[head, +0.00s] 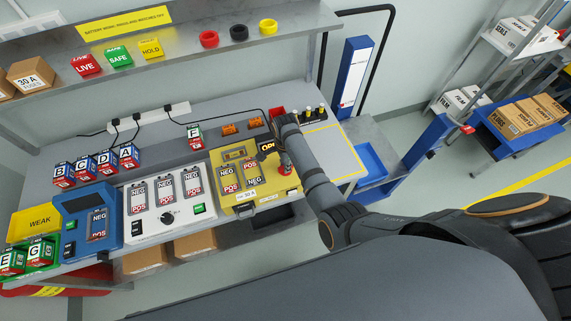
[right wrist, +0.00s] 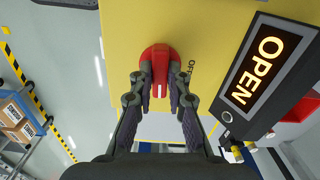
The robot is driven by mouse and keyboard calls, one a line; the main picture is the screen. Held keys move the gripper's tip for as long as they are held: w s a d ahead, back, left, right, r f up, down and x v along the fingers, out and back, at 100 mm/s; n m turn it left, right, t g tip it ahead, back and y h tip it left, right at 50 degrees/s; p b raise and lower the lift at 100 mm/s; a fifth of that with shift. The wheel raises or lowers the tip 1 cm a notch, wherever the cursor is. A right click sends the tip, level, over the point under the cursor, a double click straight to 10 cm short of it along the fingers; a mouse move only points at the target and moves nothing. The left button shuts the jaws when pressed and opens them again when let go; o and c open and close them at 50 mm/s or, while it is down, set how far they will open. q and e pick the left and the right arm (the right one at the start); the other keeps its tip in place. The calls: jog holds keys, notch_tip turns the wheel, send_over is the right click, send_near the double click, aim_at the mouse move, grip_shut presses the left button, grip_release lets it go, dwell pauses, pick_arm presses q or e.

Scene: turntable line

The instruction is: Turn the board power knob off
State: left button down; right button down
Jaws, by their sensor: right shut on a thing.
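The board (head: 240,209) is a yellow box on the bench with several battery cells in it. Its red power knob (head: 285,170) is at its right side, and it fills the middle of the right wrist view (right wrist: 159,60). My right gripper (head: 283,155) reaches down over the knob. In the right wrist view its two fingers (right wrist: 161,82) are closed on the knob's sides. A white line on the knob points toward the gripper. An OFF label (right wrist: 188,72) is printed beside the knob, partly covered. A display (right wrist: 259,64) reads OPEN. My left gripper is not in view.
A white charger (head: 167,195) with a black dial and a blue tester (head: 88,222) stand left of the board. Lettered blocks (head: 95,167) stand behind them. A shelf (head: 200,50) with signs and rings runs above. A blue cart stands at the right.

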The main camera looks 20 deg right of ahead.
jog(key=n, duration=0.8)
jog(key=shift+n, duration=0.4)
jog(key=n, duration=0.4)
jog(key=shift+n, duration=2.1)
jog(key=c, duration=1.3)
grip_release()
